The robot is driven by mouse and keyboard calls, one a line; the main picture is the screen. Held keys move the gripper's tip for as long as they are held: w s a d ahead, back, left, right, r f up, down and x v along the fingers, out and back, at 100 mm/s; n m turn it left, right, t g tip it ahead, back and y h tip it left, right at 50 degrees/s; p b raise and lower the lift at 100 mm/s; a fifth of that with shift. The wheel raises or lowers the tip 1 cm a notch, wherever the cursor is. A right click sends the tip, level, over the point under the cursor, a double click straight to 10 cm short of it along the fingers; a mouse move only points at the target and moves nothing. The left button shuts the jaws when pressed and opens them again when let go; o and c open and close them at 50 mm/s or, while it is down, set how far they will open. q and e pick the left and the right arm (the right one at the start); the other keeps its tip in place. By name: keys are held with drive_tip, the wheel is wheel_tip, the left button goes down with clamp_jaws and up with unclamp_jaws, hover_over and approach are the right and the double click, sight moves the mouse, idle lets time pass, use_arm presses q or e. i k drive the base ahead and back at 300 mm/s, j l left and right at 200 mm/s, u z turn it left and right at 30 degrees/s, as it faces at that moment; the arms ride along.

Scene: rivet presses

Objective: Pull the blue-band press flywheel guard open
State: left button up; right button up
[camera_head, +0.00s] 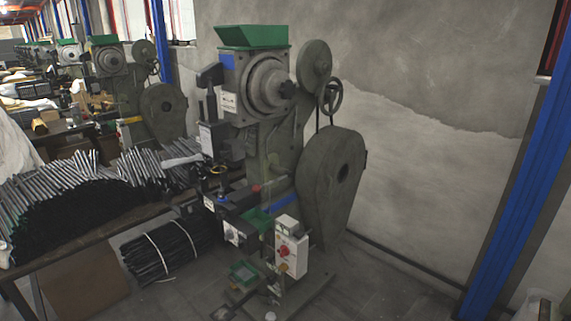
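The blue-band press (270,160) stands in the middle, a grey-green machine with a green hopper on top. A short blue band (279,204) shows on its lower body. Its flywheel guard (328,188) is the large, dark grey-green, teardrop-shaped cover on the press's right side, with a round dark hole at its centre. The guard stands upright close to the press body and looks closed; no handle or hinge can be made out. Neither of my grippers is in view.
A control box (290,250) with a red knob stands in front of the press. A table piled with metal rods (80,195) is at left. Another press (125,85) with a yellow band stands behind. Floor (390,290) right of the press is clear up to a blue column (520,180).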

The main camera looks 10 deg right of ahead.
sight(334, 201)
drive_tip(key=i+j, duration=0.1)
drive_tip(key=i, duration=1)
